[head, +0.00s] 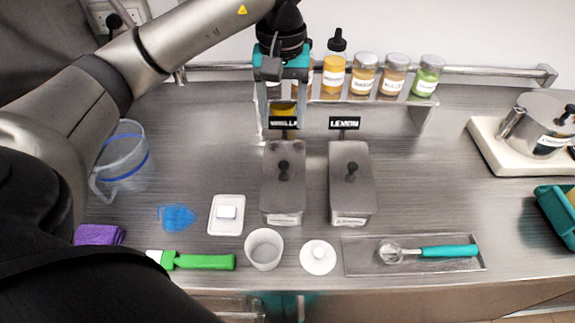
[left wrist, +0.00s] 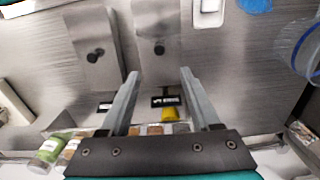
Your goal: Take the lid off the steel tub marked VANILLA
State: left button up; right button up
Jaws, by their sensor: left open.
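The steel tub marked VANILLA (head: 283,205) stands on the counter with its flat steel lid (head: 270,165) on. The lid has a black knob (head: 283,170). Its black VANILLA sign (head: 284,121) stands behind it. My left gripper (head: 283,128) is open and empty, fingers pointing down, above the counter around the sign and behind the tub. In the left wrist view, the lid's knob (left wrist: 159,50) lies just beyond the open fingertips of my left gripper (left wrist: 159,74), roughly centred between them. My right gripper does not show.
A lidded LEMON tub (head: 350,205) stands close on the right. Bottles and jars (head: 363,75) sit on a rack (head: 345,97) behind. A white cup (head: 264,250), a small round white lid (head: 318,257) and a scoop tray (head: 360,265) lie in front.

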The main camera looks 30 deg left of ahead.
pick_arm(q)
send_over(284, 164)
notch_tip(284, 164, down, 7)
jog(key=shift+s+r, duration=0.1)
jog(key=shift+r, duration=0.1)
jog(key=shift+f, duration=0.85)
notch_tip(284, 164, down, 4)
jog(key=shift+f, duration=0.25)
grip_shut()
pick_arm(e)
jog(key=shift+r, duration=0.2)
